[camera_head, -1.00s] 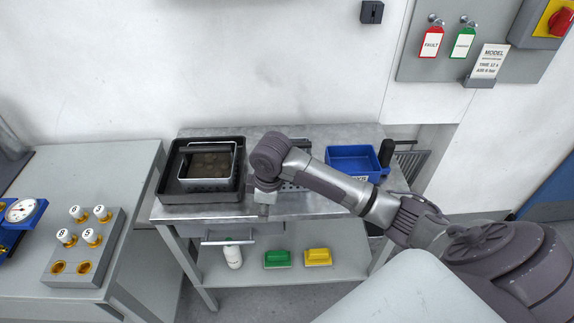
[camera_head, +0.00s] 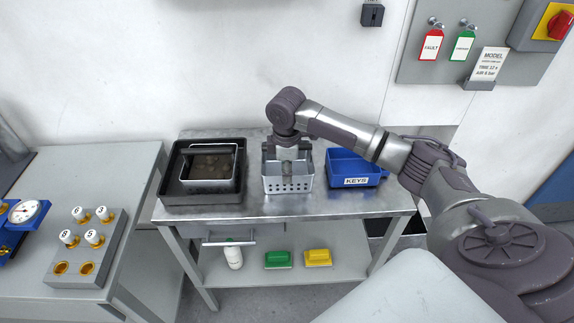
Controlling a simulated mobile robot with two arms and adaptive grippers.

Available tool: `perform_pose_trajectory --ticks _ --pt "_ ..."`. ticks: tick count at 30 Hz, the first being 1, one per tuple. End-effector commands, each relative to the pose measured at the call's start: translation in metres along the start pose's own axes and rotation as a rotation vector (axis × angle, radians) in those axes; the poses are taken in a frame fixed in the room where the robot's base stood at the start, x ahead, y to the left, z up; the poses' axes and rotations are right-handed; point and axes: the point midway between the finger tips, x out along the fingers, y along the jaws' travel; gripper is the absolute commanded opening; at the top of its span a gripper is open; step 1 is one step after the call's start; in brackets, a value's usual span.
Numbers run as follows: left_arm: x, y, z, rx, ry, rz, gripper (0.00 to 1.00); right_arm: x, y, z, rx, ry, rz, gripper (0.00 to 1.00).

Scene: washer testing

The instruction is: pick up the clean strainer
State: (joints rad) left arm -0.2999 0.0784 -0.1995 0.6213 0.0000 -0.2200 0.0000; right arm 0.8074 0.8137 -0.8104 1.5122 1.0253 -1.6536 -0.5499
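A grey metal strainer (camera_head: 287,185) with a perforated front stands on the middle of the metal table. It looks empty, though my gripper hides part of its inside. My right gripper (camera_head: 288,155) points down over its middle, at the dark handle (camera_head: 269,147), whose two ends show on either side of it. The fingertips are too small and overlapped to tell whether they are closed on the handle. A second strainer (camera_head: 210,186), with brownish contents and a dark handle, sits in a black tray (camera_head: 203,199) to the left. My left gripper is not in view.
A blue bin labelled KEYS (camera_head: 356,170) stands close to the right of the strainer. The metal table (camera_head: 330,202) has a clear front strip. A white bottle (camera_head: 233,256), a green block (camera_head: 278,260) and a yellow block (camera_head: 318,258) are on the lower shelf.

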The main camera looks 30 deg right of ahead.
Motion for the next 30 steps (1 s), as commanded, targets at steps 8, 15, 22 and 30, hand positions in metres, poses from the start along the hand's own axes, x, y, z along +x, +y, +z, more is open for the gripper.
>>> perform_pose_trajectory --ticks 8,15,22,30 --pt "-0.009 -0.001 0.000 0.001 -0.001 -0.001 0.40 0.022 0.001 0.004 0.000 -0.002 -0.002 0.32" --pt "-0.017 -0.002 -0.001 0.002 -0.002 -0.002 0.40 0.056 0.002 0.007 0.000 -0.001 -0.001 0.32" --pt "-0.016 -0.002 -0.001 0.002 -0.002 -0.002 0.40 0.061 0.002 0.006 -0.001 0.001 0.002 0.32" --pt "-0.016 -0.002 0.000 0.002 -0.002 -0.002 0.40 0.060 0.002 0.006 -0.001 0.000 0.002 0.00"
